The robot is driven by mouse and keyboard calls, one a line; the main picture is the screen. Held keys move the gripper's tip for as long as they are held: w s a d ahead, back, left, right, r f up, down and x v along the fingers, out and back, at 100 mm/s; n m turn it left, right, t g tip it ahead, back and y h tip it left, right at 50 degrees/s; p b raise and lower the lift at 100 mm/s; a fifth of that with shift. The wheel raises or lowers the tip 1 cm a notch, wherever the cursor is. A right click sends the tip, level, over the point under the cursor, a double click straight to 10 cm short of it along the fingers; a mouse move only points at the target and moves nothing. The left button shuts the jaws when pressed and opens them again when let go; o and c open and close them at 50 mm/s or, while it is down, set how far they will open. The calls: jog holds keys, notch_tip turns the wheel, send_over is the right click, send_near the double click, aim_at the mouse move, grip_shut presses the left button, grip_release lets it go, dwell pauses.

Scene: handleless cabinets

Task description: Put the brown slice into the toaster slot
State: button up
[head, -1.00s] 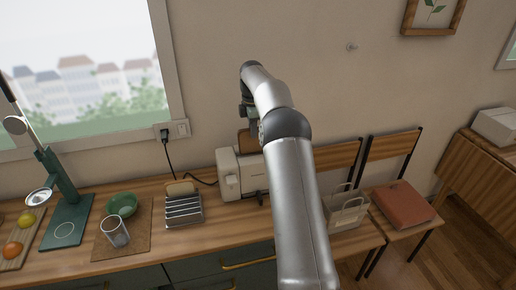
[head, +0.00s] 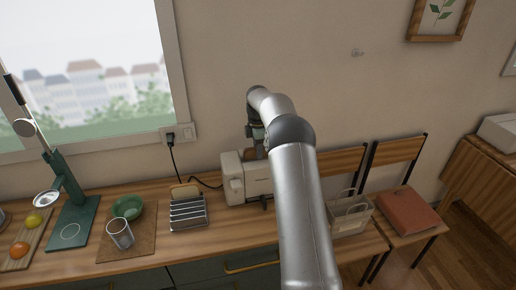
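The cream toaster (head: 234,182) stands on the wooden counter near the wall, partly covered by my arm. My gripper (head: 258,140) is directly above the toaster, close to its top, pointing down. Its fingers are small and partly hidden, so I cannot tell whether they are open or shut. The brown slice is not clearly visible; the gripper and the toaster hide that spot. I cannot tell whether it is inside the slot. A metal toast rack (head: 188,213) left of the toaster holds a pale slice (head: 184,190).
A green bowl (head: 129,207) and a glass (head: 120,233) are on a brown mat to the left. A green lamp-like stand (head: 68,190) and a board with fruit (head: 34,219) are farther left. A black cord (head: 177,165) runs behind the toaster.

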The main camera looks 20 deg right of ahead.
jog(key=shift+r, duration=0.1)
notch_tip(320, 180, up, 12)
jog(key=s+a+r+m, duration=0.3)
jog(key=s+a+r, duration=0.2)
jog(key=s+a, duration=0.15)
jog(key=s+a+r+m, duration=0.1)
jog(key=s+a+m, duration=0.55)
jog(key=s, duration=0.65)
jog(key=s+a+f+m, duration=0.2)
jog(key=s+f, duration=0.1)
jog(key=s, duration=0.5)
jog(key=s+a+f+m, duration=0.2)
jog(key=s+f, duration=0.1)
jog(key=s, duration=0.5)
jog(key=s+a+f+m+t, duration=0.1)
jog(key=s+a+f+m, duration=0.1)
jog(key=s, duration=0.6)
jog(key=shift+a+f+b, duration=0.35)
jog(key=shift+a+f, duration=0.1)
jog(key=shift+f, duration=0.4)
jog(key=shift+s+f+m, duration=0.1)
jog(key=shift+m, duration=0.15)
